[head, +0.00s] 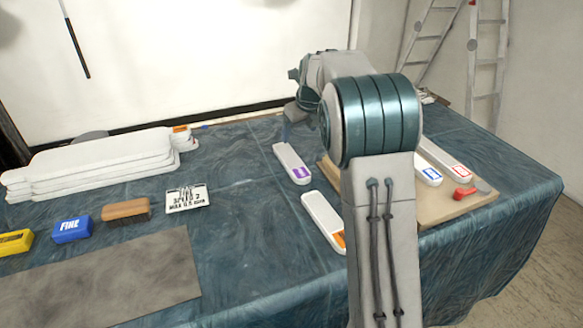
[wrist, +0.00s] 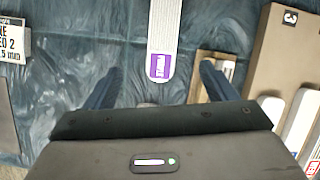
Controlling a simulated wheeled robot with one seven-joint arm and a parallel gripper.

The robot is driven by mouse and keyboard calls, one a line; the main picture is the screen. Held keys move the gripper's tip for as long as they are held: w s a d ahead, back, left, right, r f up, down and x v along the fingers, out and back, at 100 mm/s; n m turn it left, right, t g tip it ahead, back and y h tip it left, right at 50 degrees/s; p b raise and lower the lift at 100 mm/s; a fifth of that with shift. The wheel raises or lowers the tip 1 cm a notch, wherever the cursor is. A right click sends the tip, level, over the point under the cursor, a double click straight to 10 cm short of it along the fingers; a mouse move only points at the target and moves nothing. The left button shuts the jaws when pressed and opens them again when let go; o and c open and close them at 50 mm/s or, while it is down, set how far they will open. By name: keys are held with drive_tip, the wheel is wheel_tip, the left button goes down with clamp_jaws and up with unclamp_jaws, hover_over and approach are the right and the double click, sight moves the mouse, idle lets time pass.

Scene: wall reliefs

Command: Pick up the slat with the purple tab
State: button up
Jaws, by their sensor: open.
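The slat with the purple tab (head: 291,163) is a long white piece lying on the blue cloth, left of my arm in the head view. In the wrist view the slat (wrist: 163,35) reaches in from the top edge, with its purple tab (wrist: 159,67) at the near end. My gripper (wrist: 158,75) is open, its two dark fingers spread wide. The tab end shows between and a little beyond the fingertips, and nothing is held. In the head view my arm hides most of the gripper.
A slat with an orange tab (head: 323,219) lies nearer. A tan board (head: 468,207) at right bears slats with blue (head: 429,174) and red (head: 460,169) tabs. White slats are stacked (head: 90,165) at left. Several blocks, including a blue one (head: 72,229), and a sign (head: 186,199) lie in front.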

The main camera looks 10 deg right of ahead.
wheel_tip(320, 180, down, 2)
drive_tip(key=w+m, duration=0.2)
drive_tip(key=w, duration=0.1)
hover_over(291, 159)
drive_tip(key=s, duration=0.3)
drive_tip(key=f, duration=0.5)
drive_tip(key=f+b, duration=0.1)
drive_tip(key=f, duration=0.1)
drive_tip(key=shift+w+d+f, duration=0.25)
drive_tip(key=shift+d, duration=0.05)
drive_tip(key=shift+x, duration=2.8)
drive_tip(key=shift+s, duration=0.15)
drive_tip(key=c, duration=1.1)
drive_tip(key=shift+r, duration=0.1)
drive_tip(key=shift+c, duration=0.2)
